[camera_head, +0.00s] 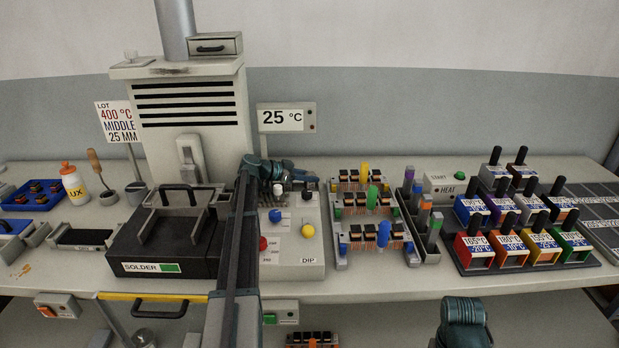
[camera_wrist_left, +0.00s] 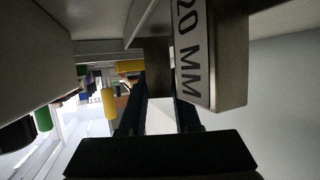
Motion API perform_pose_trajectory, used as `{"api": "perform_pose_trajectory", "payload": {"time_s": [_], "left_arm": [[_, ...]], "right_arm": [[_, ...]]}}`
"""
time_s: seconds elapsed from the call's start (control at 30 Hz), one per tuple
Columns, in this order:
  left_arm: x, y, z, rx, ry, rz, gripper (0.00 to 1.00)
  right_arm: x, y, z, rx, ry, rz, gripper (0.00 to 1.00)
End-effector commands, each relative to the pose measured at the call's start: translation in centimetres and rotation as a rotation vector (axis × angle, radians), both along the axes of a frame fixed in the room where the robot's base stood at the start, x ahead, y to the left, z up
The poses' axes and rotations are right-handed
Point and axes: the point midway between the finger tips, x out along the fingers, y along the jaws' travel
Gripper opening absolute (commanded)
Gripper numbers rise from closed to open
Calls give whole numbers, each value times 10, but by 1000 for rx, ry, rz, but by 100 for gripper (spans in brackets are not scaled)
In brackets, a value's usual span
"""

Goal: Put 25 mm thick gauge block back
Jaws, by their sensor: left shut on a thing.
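My left gripper (camera_head: 300,180) is above the back edge of the panel marked DIP, below the 25 °C display. In the left wrist view its two dark fingers (camera_wrist_left: 160,95) are shut on a plain grey-brown block (camera_wrist_left: 157,62). No thickness marking shows on that block, so I cannot confirm that it is the 25 mm gauge block. A larger metal block (camera_wrist_left: 226,55) with lettering that reads 20 MM is close beside the fingers. I cannot tell whether the two blocks touch. The held block is not distinct in the head view. My right gripper is out of view.
The furnace (camera_head: 190,110) stands left of my left arm, with a dark solder box (camera_head: 150,250) in front. The DIP panel (camera_head: 290,235) has coloured knobs. Racks of components (camera_head: 368,215) and labelled coloured blocks (camera_head: 520,248) fill the right. A sign (camera_head: 118,121) reads 25 MM.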

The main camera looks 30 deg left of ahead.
Motion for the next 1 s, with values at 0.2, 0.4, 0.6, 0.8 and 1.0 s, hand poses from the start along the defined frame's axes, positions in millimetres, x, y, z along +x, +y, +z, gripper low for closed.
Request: {"api": "perform_pose_trajectory", "payload": {"time_s": [0.2,0.4,0.6,0.8,1.0], "left_arm": [[0,0,-4,-1,-2,0,0],[0,0,-8,-1,-2,0,0],[0,0,-9,-1,-1,0,44],[0,0,-9,-1,-1,0,66],[0,0,-9,1,1,0,66]], "right_arm": [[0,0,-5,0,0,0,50],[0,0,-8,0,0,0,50],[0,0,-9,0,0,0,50],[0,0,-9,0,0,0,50],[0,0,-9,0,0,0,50]]}}
